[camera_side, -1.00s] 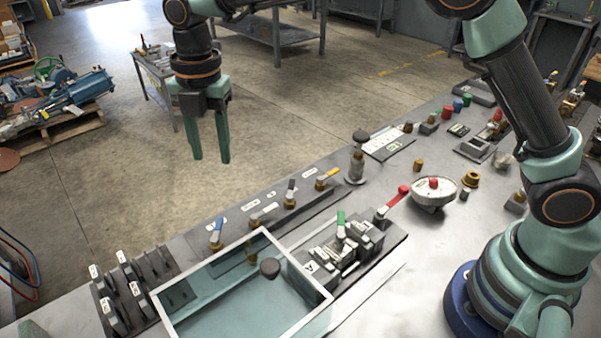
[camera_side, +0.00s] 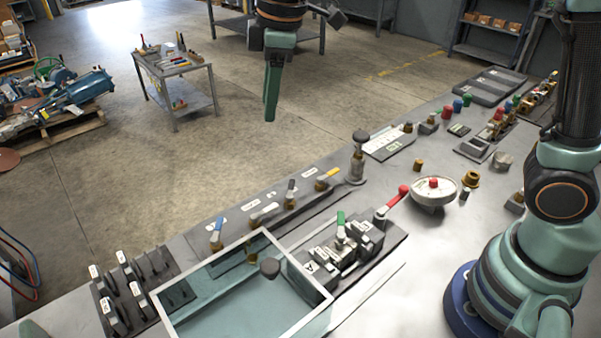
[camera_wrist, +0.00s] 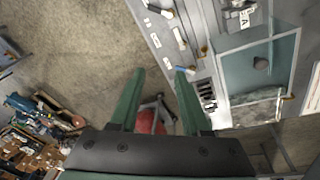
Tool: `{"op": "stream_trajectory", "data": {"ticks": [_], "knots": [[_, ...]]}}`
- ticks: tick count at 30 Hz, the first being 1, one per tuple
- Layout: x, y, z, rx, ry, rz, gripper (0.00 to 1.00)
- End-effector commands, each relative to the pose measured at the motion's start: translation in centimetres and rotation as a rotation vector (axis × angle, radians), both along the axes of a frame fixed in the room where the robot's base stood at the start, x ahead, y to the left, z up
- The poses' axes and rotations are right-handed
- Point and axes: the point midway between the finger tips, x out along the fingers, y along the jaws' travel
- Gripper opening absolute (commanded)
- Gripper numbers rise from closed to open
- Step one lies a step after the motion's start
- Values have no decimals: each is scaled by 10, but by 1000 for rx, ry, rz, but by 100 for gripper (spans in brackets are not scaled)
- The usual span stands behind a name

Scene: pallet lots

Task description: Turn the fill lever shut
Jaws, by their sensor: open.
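A row of small levers on brass valve stems runs along the far edge of the bench, beside labels too small to read. I cannot tell which one is the fill lever. The clear-walled tank (camera_side: 165,315) stands in front of the row. My gripper (camera_side: 271,112) is high above and beyond the bench edge, clear of every lever. In the wrist view its two green fingers (camera_wrist: 160,74) are apart, with nothing held between them.
A black-knobbed post (camera_side: 357,160) rises near the yellow lever. Upright dark plates (camera_side: 115,308) stand at left. The air above the bench is free.

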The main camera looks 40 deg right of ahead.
Motion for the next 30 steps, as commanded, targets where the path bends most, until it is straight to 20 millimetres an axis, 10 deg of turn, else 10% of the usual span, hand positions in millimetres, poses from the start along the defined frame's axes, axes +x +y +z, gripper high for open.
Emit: {"op": "stream_trajectory", "data": {"ticks": [30], "knots": [[-50,-72,21,252,-51,-996,47]]}}
